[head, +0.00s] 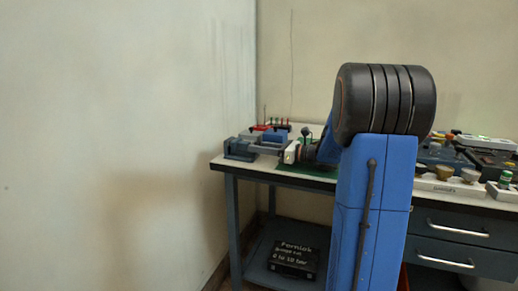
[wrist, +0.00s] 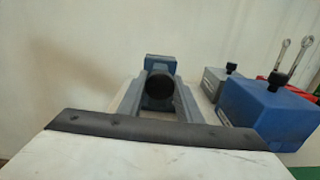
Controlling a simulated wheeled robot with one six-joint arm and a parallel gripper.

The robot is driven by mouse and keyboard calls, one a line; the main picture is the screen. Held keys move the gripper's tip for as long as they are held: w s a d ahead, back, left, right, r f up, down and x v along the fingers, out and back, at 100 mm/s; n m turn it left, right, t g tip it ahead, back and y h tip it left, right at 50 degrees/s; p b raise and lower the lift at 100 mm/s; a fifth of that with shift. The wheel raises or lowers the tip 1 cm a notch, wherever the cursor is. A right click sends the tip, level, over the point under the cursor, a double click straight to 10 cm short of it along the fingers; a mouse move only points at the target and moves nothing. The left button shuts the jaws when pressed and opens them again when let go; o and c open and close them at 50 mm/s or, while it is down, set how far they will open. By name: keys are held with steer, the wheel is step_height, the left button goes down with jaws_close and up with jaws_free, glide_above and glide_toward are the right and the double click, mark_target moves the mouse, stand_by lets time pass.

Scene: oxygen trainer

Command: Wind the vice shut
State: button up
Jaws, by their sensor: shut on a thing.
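The blue-grey vice (head: 240,148) sits at the left end of the bench top. In the wrist view its body (wrist: 128,104) lies straight ahead, with a dark round part (wrist: 160,88) in the middle between two grey side rails. My gripper (head: 290,153) is at the right end of the vice, at its handle side. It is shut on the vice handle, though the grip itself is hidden. A pale surface with a dark strip across its edge fills the bottom of the wrist view. I cannot tell the width of the jaw gap.
A blue box with a black knob (wrist: 262,108) and a smaller grey one (wrist: 218,83) stand right of the vice. The right of the bench (head: 437,187) is crowded with trays. A black case (head: 293,260) lies on the lower shelf.

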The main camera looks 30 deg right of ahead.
steer(key=shift+m, duration=1.8)
steer(key=o, duration=1)
steer(key=shift+d, duration=0.1)
steer(key=shift+o, duration=0.2)
steer(key=v, duration=1.7)
steer(key=shift+s+d, duration=0.15)
steer(key=shift+s, duration=0.05)
